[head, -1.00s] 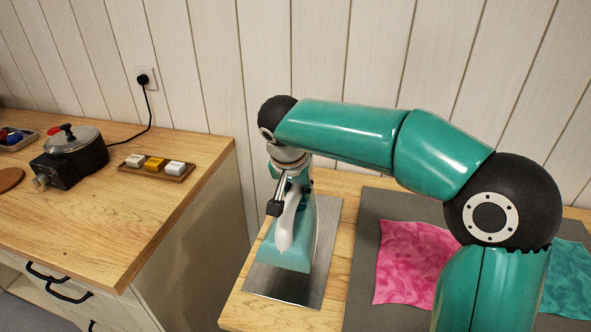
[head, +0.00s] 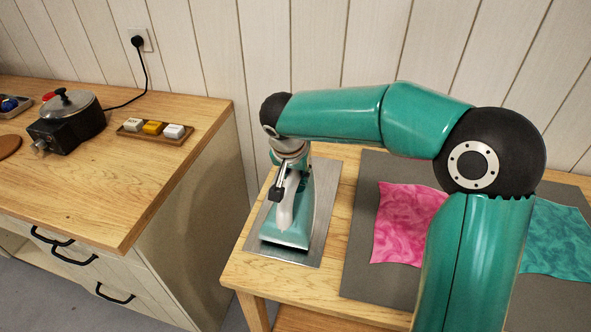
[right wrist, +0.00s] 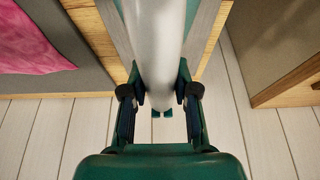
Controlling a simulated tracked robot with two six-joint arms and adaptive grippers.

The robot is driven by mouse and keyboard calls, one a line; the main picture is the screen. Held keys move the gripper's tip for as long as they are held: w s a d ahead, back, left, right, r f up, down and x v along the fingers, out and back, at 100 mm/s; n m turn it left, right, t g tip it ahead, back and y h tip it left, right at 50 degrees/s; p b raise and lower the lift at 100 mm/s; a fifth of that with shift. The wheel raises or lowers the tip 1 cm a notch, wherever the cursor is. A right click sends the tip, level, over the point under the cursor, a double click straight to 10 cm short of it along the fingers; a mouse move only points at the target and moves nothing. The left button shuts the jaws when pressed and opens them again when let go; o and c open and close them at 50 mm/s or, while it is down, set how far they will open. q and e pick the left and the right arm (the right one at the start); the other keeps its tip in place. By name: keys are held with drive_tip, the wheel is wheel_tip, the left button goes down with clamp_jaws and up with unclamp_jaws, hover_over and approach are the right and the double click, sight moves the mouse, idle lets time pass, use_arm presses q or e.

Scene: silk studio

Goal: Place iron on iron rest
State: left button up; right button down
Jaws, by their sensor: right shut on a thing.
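The iron (head: 291,224) has a teal body and a pale handle. In the head view it is upright over the iron rest (head: 323,225), a flat grey metal plate at the left end of the ironing table. The iron's base looks level and on the plate or very close to it; I cannot tell if it touches everywhere. My right gripper (head: 281,189) is shut on the iron's handle from above. In the right wrist view the fingers (right wrist: 159,100) close on both sides of the pale handle (right wrist: 158,45). My left gripper is in neither view.
A grey mat (head: 358,228) with a pink cloth (head: 402,222) and a teal cloth (head: 556,240) lies right of the rest. Across a gap, a wooden cabinet (head: 95,210) holds a small tray (head: 133,135) of blocks and a black pot device (head: 66,125).

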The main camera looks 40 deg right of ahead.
drive_tip(key=c, duration=0.9)
unclamp_jaws()
drive_tip(key=shift+r, duration=0.1)
drive_tip(key=v, duration=1.2)
drive_tip(key=shift+d, duration=0.1)
